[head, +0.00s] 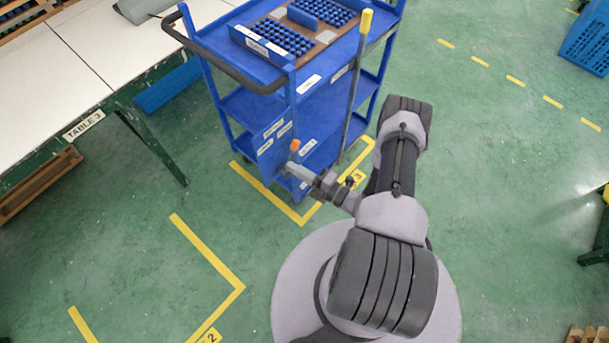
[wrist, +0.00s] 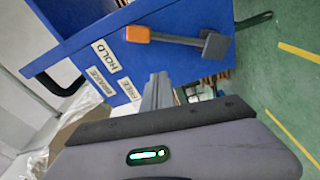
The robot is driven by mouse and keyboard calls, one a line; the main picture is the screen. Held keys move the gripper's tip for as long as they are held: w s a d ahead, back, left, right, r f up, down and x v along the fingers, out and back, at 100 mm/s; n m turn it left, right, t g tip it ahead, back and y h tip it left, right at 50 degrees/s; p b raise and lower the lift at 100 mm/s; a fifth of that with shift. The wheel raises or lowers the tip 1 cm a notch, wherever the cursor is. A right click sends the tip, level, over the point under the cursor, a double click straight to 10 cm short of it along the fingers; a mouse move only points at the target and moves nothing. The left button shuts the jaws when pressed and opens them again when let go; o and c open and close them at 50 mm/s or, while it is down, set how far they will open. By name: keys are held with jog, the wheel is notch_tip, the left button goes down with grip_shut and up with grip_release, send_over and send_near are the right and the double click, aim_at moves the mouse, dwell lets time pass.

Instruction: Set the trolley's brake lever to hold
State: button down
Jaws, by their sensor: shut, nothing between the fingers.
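The blue trolley (head: 240,105) stands in front of me. Its end panel (wrist: 75,45) carries the labels HOLD (wrist: 104,55), BRAKE (wrist: 103,82) and FREE (wrist: 129,89). The brake lever (wrist: 175,39) has an orange knob (wrist: 138,34) and a dark block at its other end. The knob lies beside the HOLD label, away from FREE. The knob also shows in the head view (head: 295,145). My gripper (head: 291,168) is shut and empty just below the knob there. In the wrist view its fingers (wrist: 158,88) point toward the lever; I cannot tell whether they touch it.
A tray with blue parts (head: 290,30) sits on the trolley's top. A yellow-tipped pole (head: 356,85) rises at its near side. Table 3 (head: 60,80) is at left and a blue crate (head: 588,38) at far right.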

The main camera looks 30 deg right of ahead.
jog(key=v, duration=0.5)
jog(key=shift+s+d+f+p, duration=0.2)
jog(key=shift+s+p, duration=0.1)
jog(key=shift+p, duration=0.1)
jog(key=w+a+r+n+g+y, duration=0.1)
jog(key=w+r+n+g+y, duration=0.15)
jog(key=r+n, duration=0.35)
jog(key=w+a+r+n+g+y, duration=0.1)
jog(key=a+r+n+g+y, duration=0.1)
jog(key=r+n+g+y, duration=0.35)
jog(key=s+a+r+n+g+h, duration=0.2)
jog(key=a+r+n+g, duration=0.2)
jog(key=r+n, duration=0.4)
jog(key=s+a+r+n+g+h, duration=0.1)
jog(key=a+r+n+g+h, duration=0.3)
jog(key=r+n, duration=0.45)
jog(key=s+a+r+n+t+h, duration=0.1)
jog(key=s+r+n+t+h, duration=0.1)
jog(key=s+r+n+h, duration=0.2)
jog(key=s+a+r+n+t+h, duration=0.2)
jog(key=s+r+n+t+h, duration=0.1)
jog(key=s+r+n, duration=0.4)
notch_tip(320, 180, up, 4)
jog(key=n+h, duration=0.1)
jog(key=n, duration=0.6)
jog(key=shift+s+a, duration=0.15)
jog(key=shift+a, duration=0.15)
jog(key=shift+f, duration=0.1)
